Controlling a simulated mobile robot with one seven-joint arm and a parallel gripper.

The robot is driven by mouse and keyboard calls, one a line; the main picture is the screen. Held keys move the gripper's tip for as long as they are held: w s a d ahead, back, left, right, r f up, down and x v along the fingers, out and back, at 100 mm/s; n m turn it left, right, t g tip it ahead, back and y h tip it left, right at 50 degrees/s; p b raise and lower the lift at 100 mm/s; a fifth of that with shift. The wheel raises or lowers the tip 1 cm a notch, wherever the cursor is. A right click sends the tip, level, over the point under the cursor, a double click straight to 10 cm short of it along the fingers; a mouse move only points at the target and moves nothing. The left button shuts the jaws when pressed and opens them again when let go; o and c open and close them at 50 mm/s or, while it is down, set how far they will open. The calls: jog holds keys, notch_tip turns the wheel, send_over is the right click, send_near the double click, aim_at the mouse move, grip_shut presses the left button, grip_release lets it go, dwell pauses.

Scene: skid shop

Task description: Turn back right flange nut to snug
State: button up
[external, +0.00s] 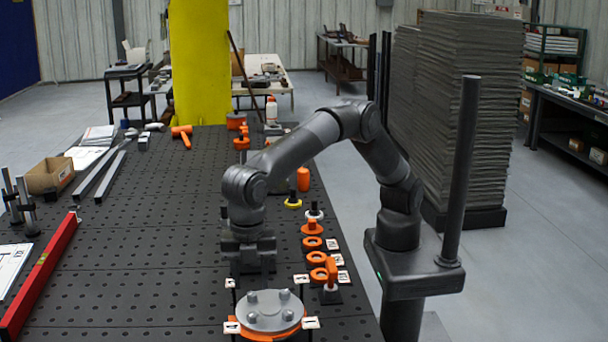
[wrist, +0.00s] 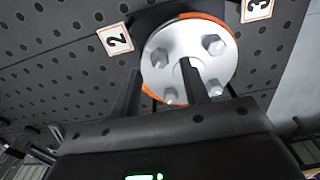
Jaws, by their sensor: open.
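A round grey flange (external: 262,312) with an orange ring under it sits at the front of the black perforated table. Its raised nuts stand around the top face; the back right nut (external: 284,295) is on the far right side. My gripper (external: 252,272) points down just behind the flange in the external view. In the wrist view my open gripper (wrist: 160,68) has one finger over the flange face (wrist: 188,48) and the other beside its edge. Several nuts show there, including one nut (wrist: 160,58) between the fingertips in the picture; contact cannot be told.
Small numbered tags stand around the flange, such as the 2 tag (wrist: 115,39). Orange rings (external: 312,243) and orange-handled parts line the table's right side. A red bar (external: 40,273) and a cardboard box (external: 50,175) lie at left. The table's middle is clear.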

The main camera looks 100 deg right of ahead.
aim_at(252, 296)
jog(key=shift+f, duration=1.5)
jog(key=shift+c, duration=0.3)
grip_shut()
